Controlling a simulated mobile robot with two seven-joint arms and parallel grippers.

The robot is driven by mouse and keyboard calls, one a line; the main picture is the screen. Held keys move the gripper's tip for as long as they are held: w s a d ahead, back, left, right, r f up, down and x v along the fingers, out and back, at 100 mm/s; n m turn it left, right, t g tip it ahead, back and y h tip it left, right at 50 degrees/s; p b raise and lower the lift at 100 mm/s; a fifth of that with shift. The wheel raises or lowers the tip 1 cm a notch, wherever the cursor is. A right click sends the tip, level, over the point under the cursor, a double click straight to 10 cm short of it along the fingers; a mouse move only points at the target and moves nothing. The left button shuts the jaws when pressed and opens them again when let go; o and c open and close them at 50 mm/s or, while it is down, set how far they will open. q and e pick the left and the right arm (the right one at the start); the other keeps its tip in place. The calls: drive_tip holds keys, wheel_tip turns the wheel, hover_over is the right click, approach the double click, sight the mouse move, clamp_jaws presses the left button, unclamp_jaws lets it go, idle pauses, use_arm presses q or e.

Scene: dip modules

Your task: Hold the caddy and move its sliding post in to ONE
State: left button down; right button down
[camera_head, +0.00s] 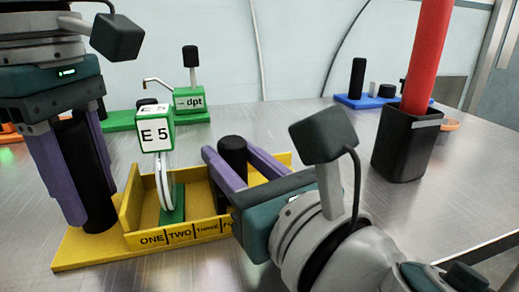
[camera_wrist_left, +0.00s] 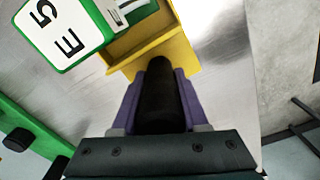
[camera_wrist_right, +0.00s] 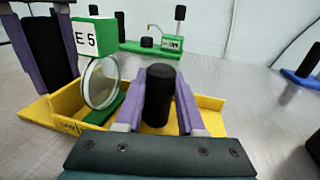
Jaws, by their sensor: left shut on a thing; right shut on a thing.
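The yellow caddy (camera_head: 110,250) lies on the metal table, its front edge marked ONE, TWO, THREE and a partly hidden label. My left gripper (camera_head: 84,195) is shut on the black upright handle (camera_head: 98,205) at the caddy's left end; the handle also shows in the left wrist view (camera_wrist_left: 158,95). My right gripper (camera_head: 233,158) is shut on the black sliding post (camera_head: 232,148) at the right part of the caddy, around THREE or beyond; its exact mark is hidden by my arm. The post stands upright in the right wrist view (camera_wrist_right: 160,95).
A green module with an E 5 block (camera_head: 155,135) and a round lens (camera_head: 164,185) stands inside the caddy, left of the post. A green dpt module (camera_head: 189,100) is behind. A black holder (camera_head: 405,145) with a red cylinder (camera_head: 428,55) stands right. A blue module (camera_head: 365,101) sits farther back.

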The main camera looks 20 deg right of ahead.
drive_tip(key=shift+a, duration=0.15)
drive_tip(key=c, duration=0.5)
unclamp_jaws()
drive_tip(key=shift+s, duration=0.1)
drive_tip(key=v, duration=1)
drive_tip(key=shift+s+r, duration=0.1)
drive_tip(key=shift+r, duration=0.05)
drive_tip(key=shift+v, duration=0.85)
